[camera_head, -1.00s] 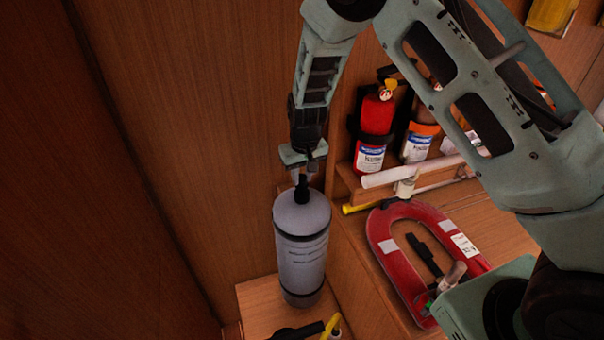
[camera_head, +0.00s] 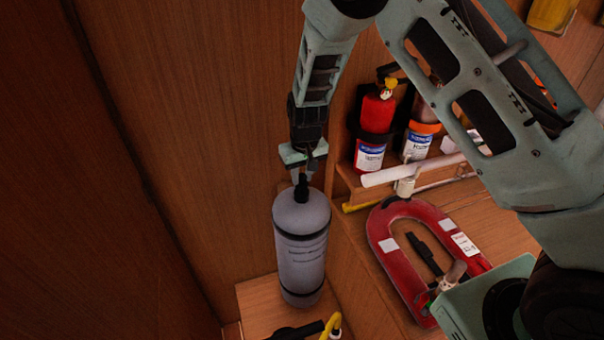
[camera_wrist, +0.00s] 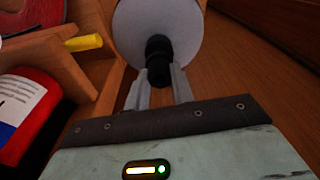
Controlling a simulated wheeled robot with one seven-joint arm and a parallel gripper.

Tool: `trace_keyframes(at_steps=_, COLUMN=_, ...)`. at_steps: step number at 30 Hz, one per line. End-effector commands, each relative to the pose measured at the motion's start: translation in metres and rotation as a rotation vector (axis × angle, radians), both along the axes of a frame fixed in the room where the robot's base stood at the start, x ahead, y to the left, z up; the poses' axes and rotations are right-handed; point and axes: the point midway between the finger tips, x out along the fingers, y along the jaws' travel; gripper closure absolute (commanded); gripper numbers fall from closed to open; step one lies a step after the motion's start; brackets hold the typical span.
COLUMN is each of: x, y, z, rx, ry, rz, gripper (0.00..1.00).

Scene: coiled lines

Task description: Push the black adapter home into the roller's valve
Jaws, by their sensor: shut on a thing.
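The roller is a grey cylinder (camera_head: 300,255) with dark bands, standing upright on a wooden ledge in the head view. Its pale round top (camera_wrist: 128,30) shows in the wrist view. My gripper (camera_head: 301,176) points down over the roller's top. It is shut on the black adapter (camera_wrist: 158,62), which sits between the fingertips at the middle of the roller's top. In the head view the adapter (camera_head: 301,192) meets the roller's top. The valve itself is hidden under the adapter, so I cannot tell how deep the adapter sits.
A wooden wall (camera_head: 200,130) stands close behind and left of the roller. To the right are a red extinguisher (camera_head: 376,125) on a shelf, a white tube (camera_head: 400,174) and a red horseshoe buoy (camera_head: 395,262). A yellow-ended black item (camera_head: 331,325) lies in front.

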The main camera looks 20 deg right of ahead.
Motion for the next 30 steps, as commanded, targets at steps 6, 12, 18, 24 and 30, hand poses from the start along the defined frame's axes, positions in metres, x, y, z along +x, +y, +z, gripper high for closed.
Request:
trace_keyframes(at_steps=6, x=0.0, y=0.0, z=-0.008, rx=0.0, ry=0.0, rz=0.0, gripper=0.98)
trace_keyframes(at_steps=12, x=0.0, y=0.0, z=-0.013, rx=0.0, ry=0.0, rz=0.0, gripper=0.98)
trace_keyframes(at_steps=18, x=0.0, y=0.0, z=-0.019, rx=0.0, ry=0.0, rz=0.001, gripper=0.98)
trace_keyframes(at_steps=24, x=0.0, y=0.0, z=-0.025, rx=0.0, ry=-0.001, rz=0.001, gripper=0.98)
trace_keyframes(at_steps=30, x=0.0, y=0.0, z=-0.024, rx=0.0, ry=0.0, rz=0.001, gripper=0.71)
